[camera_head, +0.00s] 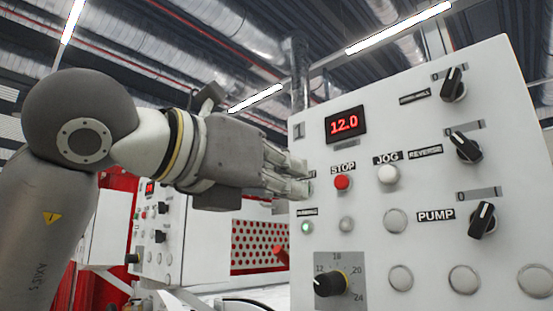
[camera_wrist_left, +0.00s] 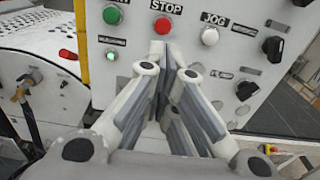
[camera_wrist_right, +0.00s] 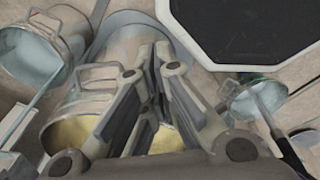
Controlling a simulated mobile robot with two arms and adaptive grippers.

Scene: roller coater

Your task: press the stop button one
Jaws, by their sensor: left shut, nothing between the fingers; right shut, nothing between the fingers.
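The red stop button (camera_head: 342,182) sits under a STOP label on the white control panel (camera_head: 350,230). It also shows in the left wrist view (camera_wrist_left: 161,26), just beyond the fingertips. My left gripper (camera_head: 305,178) is shut and empty, with its fingertips in front of the panel just left of the red button. I cannot tell whether they touch the panel. In the left wrist view the shut fingertips (camera_wrist_left: 166,55) lie below the button. My right gripper (camera_wrist_right: 156,50) is shut and empty above metal buckets, and it is outside the head view.
A white JOG button (camera_head: 388,174) is right of the stop button. A red 12.0 display (camera_head: 346,124) is above, and a black dial (camera_head: 330,283) below. Black switches (camera_head: 466,147) line the right side. A bucket (camera_wrist_right: 85,115) lies under my right gripper.

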